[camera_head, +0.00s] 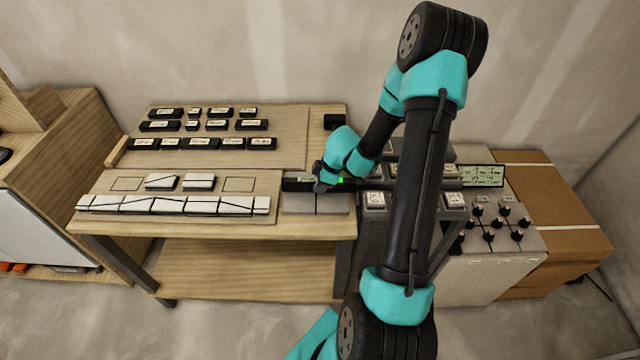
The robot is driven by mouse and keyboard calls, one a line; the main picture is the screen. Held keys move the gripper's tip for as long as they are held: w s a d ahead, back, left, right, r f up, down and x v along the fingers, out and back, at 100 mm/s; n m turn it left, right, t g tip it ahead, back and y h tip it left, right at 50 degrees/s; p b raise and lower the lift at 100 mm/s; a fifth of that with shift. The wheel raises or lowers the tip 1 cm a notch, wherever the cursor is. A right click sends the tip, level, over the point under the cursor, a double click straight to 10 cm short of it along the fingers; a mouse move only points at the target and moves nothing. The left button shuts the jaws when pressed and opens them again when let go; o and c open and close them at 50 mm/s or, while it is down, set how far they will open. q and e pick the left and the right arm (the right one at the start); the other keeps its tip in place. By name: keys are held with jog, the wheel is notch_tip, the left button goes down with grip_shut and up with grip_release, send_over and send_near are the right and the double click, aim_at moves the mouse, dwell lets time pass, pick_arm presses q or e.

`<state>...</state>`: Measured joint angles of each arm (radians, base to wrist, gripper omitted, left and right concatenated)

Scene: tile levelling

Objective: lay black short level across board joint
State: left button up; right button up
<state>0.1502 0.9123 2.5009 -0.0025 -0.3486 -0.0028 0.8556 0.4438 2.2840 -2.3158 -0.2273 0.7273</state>
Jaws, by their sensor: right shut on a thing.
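The black short level (298,184) lies level over the grey two-part board (300,204) at the right front of the bench. It crosses the board's joint line. A small green spot shows on it beside the gripper. My right gripper (322,187) is shut on the level from above; its fingertips are mostly hidden by the wrist. I cannot tell whether the level touches the board or is held just above it. My left gripper is not in view.
Several black labelled blocks (201,143) stand in rows on the back wooden panel. White tiles (170,204) line the front panel. A grey machine with knobs (492,236) and a cardboard box (550,190) stand to the right. My right arm crosses the view.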

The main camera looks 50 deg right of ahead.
jog(key=shift+f, duration=0.1)
jog(key=o, duration=1)
jog(key=v, duration=1.7)
jog(key=shift+s+r, duration=0.1)
jog(key=shift+r, duration=0.1)
